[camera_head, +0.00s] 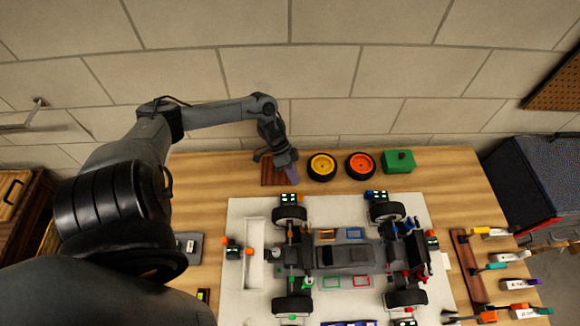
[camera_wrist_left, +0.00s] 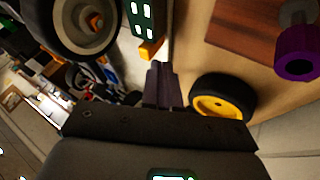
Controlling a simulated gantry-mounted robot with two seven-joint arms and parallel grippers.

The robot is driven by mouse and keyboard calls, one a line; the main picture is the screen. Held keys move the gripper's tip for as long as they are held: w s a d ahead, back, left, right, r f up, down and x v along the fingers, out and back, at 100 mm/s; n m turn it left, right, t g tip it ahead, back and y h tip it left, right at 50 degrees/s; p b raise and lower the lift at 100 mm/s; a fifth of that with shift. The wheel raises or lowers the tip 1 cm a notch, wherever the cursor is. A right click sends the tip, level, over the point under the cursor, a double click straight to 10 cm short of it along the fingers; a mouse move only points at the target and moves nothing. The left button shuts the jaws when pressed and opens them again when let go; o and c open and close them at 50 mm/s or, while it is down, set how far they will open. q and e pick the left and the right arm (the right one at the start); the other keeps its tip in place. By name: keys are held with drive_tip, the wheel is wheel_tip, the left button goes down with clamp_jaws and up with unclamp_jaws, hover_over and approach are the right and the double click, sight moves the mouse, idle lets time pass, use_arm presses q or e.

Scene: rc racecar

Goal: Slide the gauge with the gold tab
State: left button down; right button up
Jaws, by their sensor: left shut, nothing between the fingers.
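The gauge with the gold tab (camera_wrist_left: 150,49) shows in the left wrist view as a dark green block with pale lit windows (camera_wrist_left: 142,18), beside a car wheel (camera_wrist_left: 85,22). In the head view, a dark gauge with lit windows (camera_head: 289,199) sits behind the car's back left wheel (camera_head: 290,215); its tab is too small to tell there. My left gripper (camera_head: 290,177) is behind that gauge. Its fingers (camera_wrist_left: 162,84) are shut and empty, close to the gold tab in the left wrist view; I cannot tell whether they touch. My right gripper is not in view.
A yellow-rimmed wheel (camera_head: 322,166), an orange-rimmed wheel (camera_head: 360,166) and a green box (camera_head: 398,161) stand behind the car. A wooden block (camera_wrist_left: 243,25) and purple cylinder (camera_wrist_left: 294,53) are near my left gripper. Other gauges (camera_head: 377,195) surround the car. A tool rack (camera_head: 468,265) stands right.

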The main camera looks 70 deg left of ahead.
sight(298, 195)
use_arm(q)
drive_tip(key=shift+x, duration=1.6)
drive_tip(key=shift+r, duration=0.1)
drive_tip(key=shift+d+r+p, duration=0.1)
drive_tip(key=shift+d+p, duration=0.1)
drive_tip(key=shift+p, duration=0.2)
drive_tip(key=d+p, duration=0.1)
drive_tip(key=s+d+p, duration=0.1)
drive_tip(key=shift+s+d+r+p, duration=0.1)
drive_tip(key=shift+d+p, duration=0.25)
drive_tip(key=shift+p, duration=0.05)
drive_tip(key=shift+d, duration=0.25)
drive_tip(key=shift+f, duration=0.2)
drive_tip(key=shift+r, duration=0.1)
